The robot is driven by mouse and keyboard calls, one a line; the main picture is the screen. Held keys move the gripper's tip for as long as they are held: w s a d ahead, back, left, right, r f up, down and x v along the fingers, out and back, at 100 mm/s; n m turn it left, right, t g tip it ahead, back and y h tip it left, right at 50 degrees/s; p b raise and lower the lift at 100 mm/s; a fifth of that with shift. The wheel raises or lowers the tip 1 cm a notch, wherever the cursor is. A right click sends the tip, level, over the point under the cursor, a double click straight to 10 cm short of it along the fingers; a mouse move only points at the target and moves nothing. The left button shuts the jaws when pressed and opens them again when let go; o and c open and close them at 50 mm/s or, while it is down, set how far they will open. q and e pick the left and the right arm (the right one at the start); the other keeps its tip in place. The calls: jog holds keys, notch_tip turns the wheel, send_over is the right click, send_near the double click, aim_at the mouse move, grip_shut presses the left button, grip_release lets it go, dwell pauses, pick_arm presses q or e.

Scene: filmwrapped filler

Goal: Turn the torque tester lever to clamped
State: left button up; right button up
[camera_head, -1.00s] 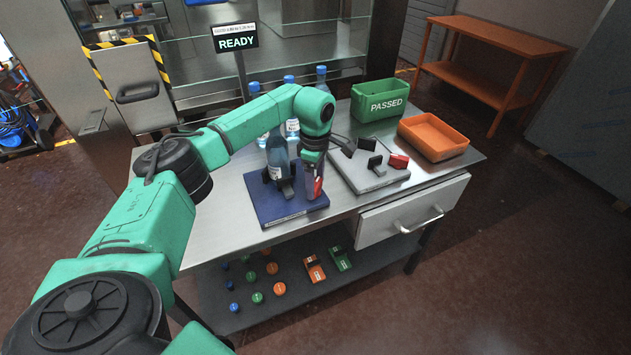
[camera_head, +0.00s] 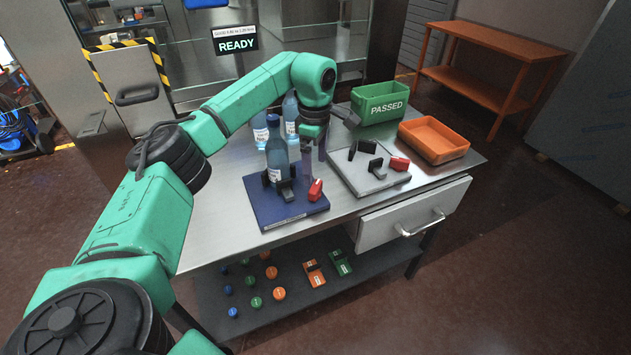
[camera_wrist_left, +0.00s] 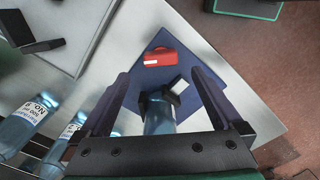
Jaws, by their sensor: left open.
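The torque tester is a dark blue base plate (camera_head: 285,210) on the steel table, with a blue bottle (camera_head: 278,160) standing upright between black clamp jaws (camera_head: 286,186). A red lever (camera_head: 316,190) sits at the plate's right side. In the left wrist view the red lever (camera_wrist_left: 160,57) lies beyond the clamp, and the bottle (camera_wrist_left: 158,115) is partly hidden by my gripper. My left gripper (camera_head: 314,150) is open and empty, above and behind the lever and apart from it. Whether the jaws press on the bottle I cannot tell. My right gripper is not in view.
A grey plate (camera_head: 368,182) with black parts and a red piece (camera_head: 399,163) stands right of the tester. Behind are a green PASSED bin (camera_head: 380,103) and an orange tray (camera_head: 434,139). Other bottles (camera_head: 261,130) stand behind the tester. A sign (camera_head: 236,45) reads READY.

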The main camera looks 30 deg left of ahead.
aim_at(315, 186)
pick_arm(q)
notch_tip(315, 186, up, 8)
dwell(0.5)
